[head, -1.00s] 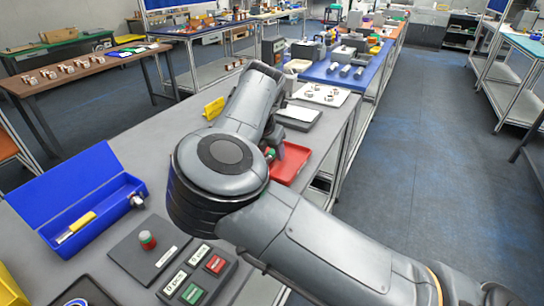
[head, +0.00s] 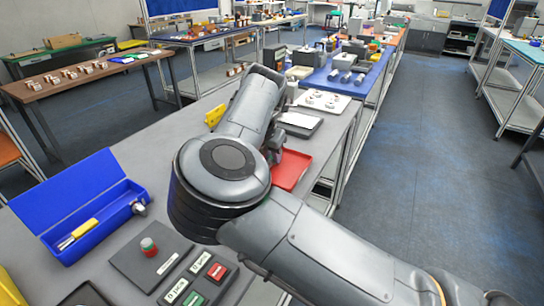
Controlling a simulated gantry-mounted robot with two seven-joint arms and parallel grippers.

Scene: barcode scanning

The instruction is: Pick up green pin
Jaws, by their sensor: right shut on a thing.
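My right gripper (head: 274,146) is beyond my right arm's elbow, over the left part of the red tray (head: 291,169). It is small and dark here and partly covered by my own arm. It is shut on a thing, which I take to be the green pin. The pin itself is hidden in this view. The red tray lies on the grey bench, and its left part is behind the arm. My left gripper is not in view.
An open blue box (head: 85,200) stands at the left of the bench. A button block (head: 148,247) and a label panel (head: 197,280) lie in front. A yellow object (head: 214,115) and a dark tray (head: 300,123) are farther back. The aisle right is clear.

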